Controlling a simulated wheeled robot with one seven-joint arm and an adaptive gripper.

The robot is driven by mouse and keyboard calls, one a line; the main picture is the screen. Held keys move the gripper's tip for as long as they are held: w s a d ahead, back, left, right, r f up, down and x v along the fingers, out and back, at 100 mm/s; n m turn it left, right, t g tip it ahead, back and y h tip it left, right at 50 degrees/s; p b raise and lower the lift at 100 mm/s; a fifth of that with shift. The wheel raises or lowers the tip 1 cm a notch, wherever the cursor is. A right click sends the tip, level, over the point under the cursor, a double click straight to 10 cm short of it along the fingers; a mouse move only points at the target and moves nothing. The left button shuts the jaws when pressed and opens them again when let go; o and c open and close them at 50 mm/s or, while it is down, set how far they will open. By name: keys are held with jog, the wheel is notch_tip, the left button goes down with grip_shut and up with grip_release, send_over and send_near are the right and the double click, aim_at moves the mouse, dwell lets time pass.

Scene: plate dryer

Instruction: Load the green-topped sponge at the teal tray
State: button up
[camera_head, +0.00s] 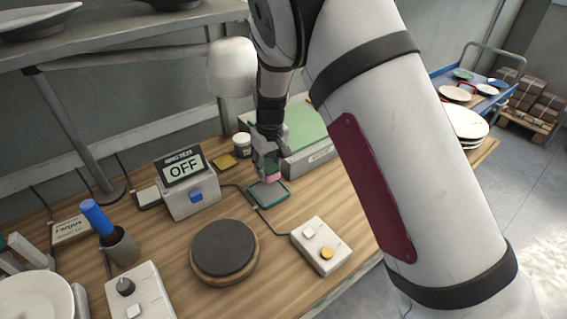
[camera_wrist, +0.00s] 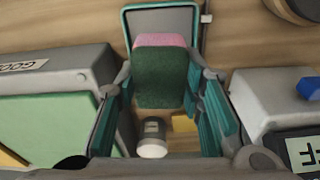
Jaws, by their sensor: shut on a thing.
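The sponge (camera_wrist: 160,78), green on one face with a pink edge, is held between the fingers of my gripper (camera_wrist: 160,90) in the wrist view. In the head view the sponge (camera_head: 271,175) shows as a small pink and green patch below my gripper (camera_head: 268,165). The teal tray (camera_head: 286,196) is a small grey tray with a teal rim on the wooden table, just beneath and in front of the sponge. The tray (camera_wrist: 199,40) also shows beyond the sponge in the wrist view. I cannot tell whether the sponge touches the tray.
A grey box with a green top (camera_head: 312,158) stands right of my gripper. A display box reading OFF (camera_head: 188,188) stands left. A white jar (camera_head: 242,145) and a yellow sponge-like block (camera_head: 223,162) lie behind. A round dark disc (camera_head: 224,248) and a button box (camera_head: 321,246) are in front.

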aim_at(268, 190)
jog(key=shift+w+a+n, duration=0.15)
jog(key=shift+a+n, duration=0.1)
jog(key=shift+n, duration=0.15)
jog(key=shift+f, duration=0.15)
jog(key=shift+w+f, duration=0.15)
jog(key=shift+f, duration=0.5)
jog(key=shift+f+b, duration=0.85)
jog(key=shift+f, duration=1.45)
jog(key=shift+f, duration=0.6)
jog(key=shift+r, duration=0.1)
